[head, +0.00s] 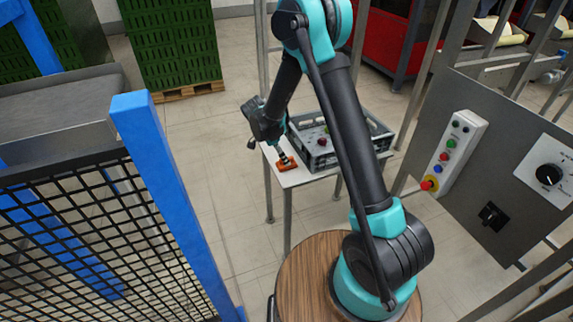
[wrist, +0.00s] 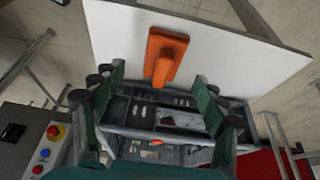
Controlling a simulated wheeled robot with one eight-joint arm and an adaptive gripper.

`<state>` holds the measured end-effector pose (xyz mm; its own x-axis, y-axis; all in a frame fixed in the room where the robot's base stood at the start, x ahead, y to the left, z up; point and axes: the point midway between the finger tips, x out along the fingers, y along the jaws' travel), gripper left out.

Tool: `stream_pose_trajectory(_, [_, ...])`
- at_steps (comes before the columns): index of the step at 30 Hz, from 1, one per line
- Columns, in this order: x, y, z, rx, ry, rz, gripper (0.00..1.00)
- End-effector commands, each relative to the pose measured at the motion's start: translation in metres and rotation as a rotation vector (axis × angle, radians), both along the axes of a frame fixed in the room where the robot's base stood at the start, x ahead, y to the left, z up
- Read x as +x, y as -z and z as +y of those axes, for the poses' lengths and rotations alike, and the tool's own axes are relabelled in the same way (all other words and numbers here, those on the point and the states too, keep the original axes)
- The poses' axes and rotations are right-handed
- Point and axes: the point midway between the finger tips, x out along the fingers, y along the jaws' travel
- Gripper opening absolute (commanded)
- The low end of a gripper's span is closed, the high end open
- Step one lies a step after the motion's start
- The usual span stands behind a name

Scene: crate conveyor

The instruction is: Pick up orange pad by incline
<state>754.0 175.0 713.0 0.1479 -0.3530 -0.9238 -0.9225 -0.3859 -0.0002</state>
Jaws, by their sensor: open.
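The orange pad (head: 288,164) lies on the white tabletop of a small stand, by its near left edge and beside a grey crate. In the wrist view the pad (wrist: 167,52) is a flat orange block with a raised orange part, lying ahead of the fingertips. My gripper (head: 262,122) hangs above and left of the pad in the head view. In the wrist view my gripper (wrist: 158,84) has its two dark green fingers spread wide, with nothing held. I cannot tell its exact height above the pad.
The grey crate (head: 353,158) fills the tabletop's right part and has small items inside. A blue post (head: 165,190) and black mesh stand at left. A control panel (head: 500,170) is at right. The floor left of the stand is clear.

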Motion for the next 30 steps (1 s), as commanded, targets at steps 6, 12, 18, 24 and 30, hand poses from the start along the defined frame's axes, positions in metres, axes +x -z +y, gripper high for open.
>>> stream_pose_trajectory(6, [0.009, 0.022, -0.011, 0.000, 0.001, 0.000, 0.72])
stream_pose_trajectory(12, [0.012, 0.043, -0.020, 0.000, 0.001, 0.000, 0.72])
stream_pose_trajectory(18, [0.012, 0.044, -0.020, 0.000, 0.000, 0.000, 0.72])
stream_pose_trajectory(24, [0.012, 0.044, -0.020, 0.000, 0.000, 0.000, 0.49])
stream_pose_trajectory(30, [0.012, 0.044, -0.020, 0.000, 0.000, 0.000, 0.24])
